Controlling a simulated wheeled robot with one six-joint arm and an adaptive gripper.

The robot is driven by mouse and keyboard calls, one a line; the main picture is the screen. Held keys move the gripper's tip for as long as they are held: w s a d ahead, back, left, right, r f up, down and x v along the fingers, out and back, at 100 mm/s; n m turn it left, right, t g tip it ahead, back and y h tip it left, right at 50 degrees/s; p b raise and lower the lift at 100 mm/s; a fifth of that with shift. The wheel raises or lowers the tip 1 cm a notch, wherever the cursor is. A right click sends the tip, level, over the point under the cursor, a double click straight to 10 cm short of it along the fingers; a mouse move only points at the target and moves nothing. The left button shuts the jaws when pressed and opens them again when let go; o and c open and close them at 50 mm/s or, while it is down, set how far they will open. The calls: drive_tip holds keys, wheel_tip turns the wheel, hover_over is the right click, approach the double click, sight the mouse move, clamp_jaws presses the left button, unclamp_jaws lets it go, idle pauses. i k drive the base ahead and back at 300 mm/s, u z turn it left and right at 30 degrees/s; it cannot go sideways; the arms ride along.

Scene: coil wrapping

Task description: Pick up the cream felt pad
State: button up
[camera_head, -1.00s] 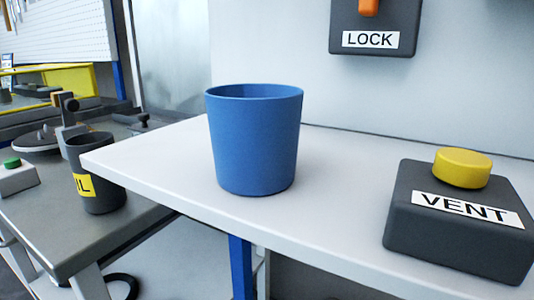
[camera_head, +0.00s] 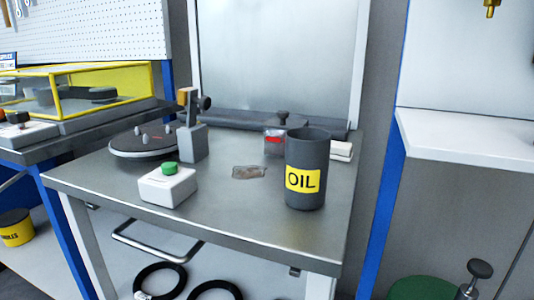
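A small pale, off-white block (camera_head: 342,151) lies at the right rear of the metal table (camera_head: 240,212), just right of and behind the dark OIL cup (camera_head: 306,150). It may be the cream felt pad, but it is small and partly hidden by the cup, so I cannot tell for certain. My gripper is not in view.
The table also holds a white box with a green button (camera_head: 168,184), a round dark turntable (camera_head: 143,142), a grey post (camera_head: 193,143) and a brownish stain (camera_head: 249,172). A yellow-framed case (camera_head: 90,90) stands left. A white shelf (camera_head: 465,143) is at right. Black rings (camera_head: 160,280) lie below.

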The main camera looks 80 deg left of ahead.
sight(342, 151)
drive_tip(key=k, duration=0.35)
drive_tip(key=u, duration=0.85)
